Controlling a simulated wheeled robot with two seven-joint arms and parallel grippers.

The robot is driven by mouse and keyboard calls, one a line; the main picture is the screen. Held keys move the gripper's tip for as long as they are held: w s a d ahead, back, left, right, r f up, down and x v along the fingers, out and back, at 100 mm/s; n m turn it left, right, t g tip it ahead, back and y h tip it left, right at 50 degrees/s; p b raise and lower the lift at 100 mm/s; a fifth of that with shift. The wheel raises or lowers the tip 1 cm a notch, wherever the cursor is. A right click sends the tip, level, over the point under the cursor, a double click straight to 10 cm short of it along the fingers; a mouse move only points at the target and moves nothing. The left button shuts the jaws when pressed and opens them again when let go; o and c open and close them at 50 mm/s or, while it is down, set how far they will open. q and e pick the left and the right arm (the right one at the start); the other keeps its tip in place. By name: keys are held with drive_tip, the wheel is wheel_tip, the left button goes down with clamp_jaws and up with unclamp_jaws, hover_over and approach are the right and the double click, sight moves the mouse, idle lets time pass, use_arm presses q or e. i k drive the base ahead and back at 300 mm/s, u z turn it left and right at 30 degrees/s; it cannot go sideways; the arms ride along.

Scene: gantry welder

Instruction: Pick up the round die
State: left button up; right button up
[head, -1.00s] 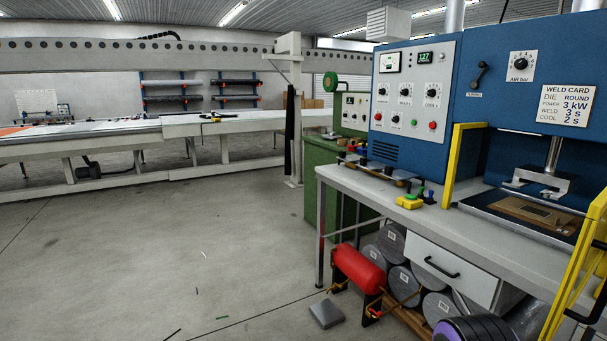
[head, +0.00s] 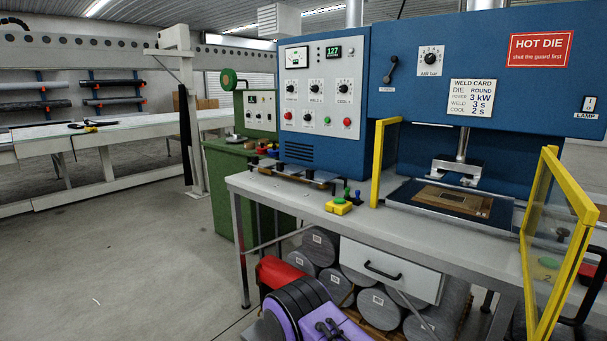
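I cannot make out a clearly round die. A low rack or bar with small brass-coloured parts (head: 297,177) lies at the back left of the bench, in front of the blue control cabinet; the shapes on it are too small to tell apart. A brown plate with a rectangular outline (head: 453,199) lies on the dark press bed under the press head (head: 458,168). A purple and black part of my arm shows at the bottom; neither gripper's fingertips are in view.
A yellow-framed guard (head: 550,240) stands at the right. Grey rolls (head: 378,308) and a red tank (head: 279,271) lie below. Open floor (head: 120,270) is at left.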

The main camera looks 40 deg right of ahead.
sight(321, 177)
drive_tip(key=i, duration=2.35)
drive_tip(key=z, duration=3.1)
